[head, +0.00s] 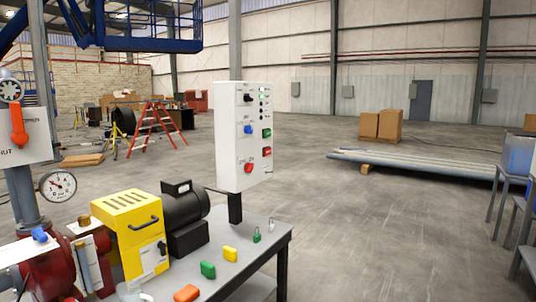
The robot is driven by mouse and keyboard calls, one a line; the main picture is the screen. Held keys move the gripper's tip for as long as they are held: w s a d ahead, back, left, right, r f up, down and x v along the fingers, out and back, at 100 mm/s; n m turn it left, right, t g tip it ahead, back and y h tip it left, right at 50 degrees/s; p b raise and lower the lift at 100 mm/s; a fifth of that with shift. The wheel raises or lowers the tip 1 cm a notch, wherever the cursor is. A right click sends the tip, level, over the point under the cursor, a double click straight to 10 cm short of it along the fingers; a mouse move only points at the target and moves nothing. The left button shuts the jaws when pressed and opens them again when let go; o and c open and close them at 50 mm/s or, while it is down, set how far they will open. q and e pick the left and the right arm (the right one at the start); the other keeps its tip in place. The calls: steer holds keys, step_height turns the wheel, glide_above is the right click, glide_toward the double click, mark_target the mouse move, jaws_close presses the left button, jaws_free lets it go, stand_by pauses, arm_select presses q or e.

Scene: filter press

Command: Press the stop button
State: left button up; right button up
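A white control panel (229,140) stands upright on a black post at the back of a grey table. A red square button (267,152) sits on the right side of the face, below a green square button (266,133). A red round knob or button (248,168) is lower left on the face. Labels are too small to read, so I cannot tell which red control is the stop button. Neither of my grippers shows in the head view.
The table (262,243) also carries a yellow pump housing (125,220), a black motor (184,208) and several coloured padlocks (208,269). A pressure gauge (58,186) and a red-handled valve (18,128) stand at left. The floor right of the table is open.

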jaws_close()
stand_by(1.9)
